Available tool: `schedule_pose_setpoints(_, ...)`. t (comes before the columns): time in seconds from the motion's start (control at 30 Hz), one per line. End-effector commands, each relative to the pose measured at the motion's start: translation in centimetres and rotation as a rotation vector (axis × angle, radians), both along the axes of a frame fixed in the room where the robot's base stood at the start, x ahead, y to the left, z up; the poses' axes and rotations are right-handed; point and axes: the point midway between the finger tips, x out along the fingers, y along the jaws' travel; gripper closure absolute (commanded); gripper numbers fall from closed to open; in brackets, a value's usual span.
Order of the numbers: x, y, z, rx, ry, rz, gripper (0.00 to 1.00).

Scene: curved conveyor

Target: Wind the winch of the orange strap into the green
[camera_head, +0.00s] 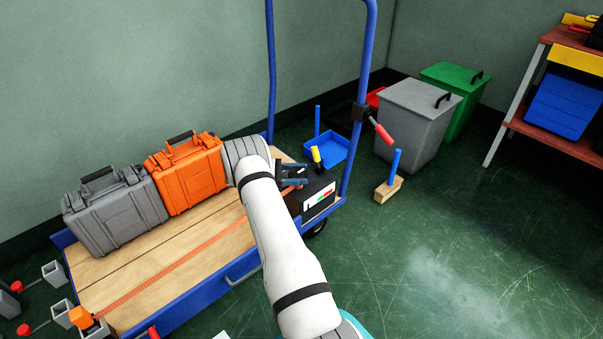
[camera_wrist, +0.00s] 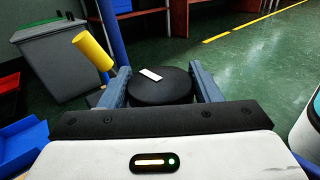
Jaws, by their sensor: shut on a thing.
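The orange strap (camera_head: 170,268) runs flat along the wooden cart deck toward the black winch box (camera_head: 313,199) at the deck's right end. The box's front has a white gauge (camera_head: 323,196) with red and green marks; its reading is too small to tell. A yellow-tipped lever (camera_head: 317,157) stands by the box and also shows at left in the wrist view (camera_wrist: 93,50). My gripper (camera_head: 292,176) is over the box. In the wrist view its blue-grey fingers (camera_wrist: 162,88) are shut on a round black knob (camera_wrist: 160,92) with a white mark on top.
A grey case (camera_head: 115,212) and an orange case (camera_head: 187,175) stand on the deck beside my arm. The blue cart frame (camera_head: 362,90) rises behind the box, with a red-handled lever (camera_head: 381,131). Grey (camera_head: 414,120) and green (camera_head: 462,80) bins stand beyond.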

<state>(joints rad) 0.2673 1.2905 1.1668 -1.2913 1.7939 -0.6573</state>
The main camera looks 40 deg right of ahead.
Motion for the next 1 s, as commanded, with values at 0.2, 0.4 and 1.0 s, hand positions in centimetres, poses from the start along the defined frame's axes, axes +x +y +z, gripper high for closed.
schedule_pose_setpoints(0.2,0.50,-0.06,0.27,-0.004,-0.012,-0.113,0.66)
schedule_pose_setpoints(0.4,0.44,-0.07,0.33,-0.005,-0.011,-0.179,0.66)
schedule_pose_setpoints(1.0,0.43,-0.11,0.43,-0.006,-0.012,-0.203,0.38)
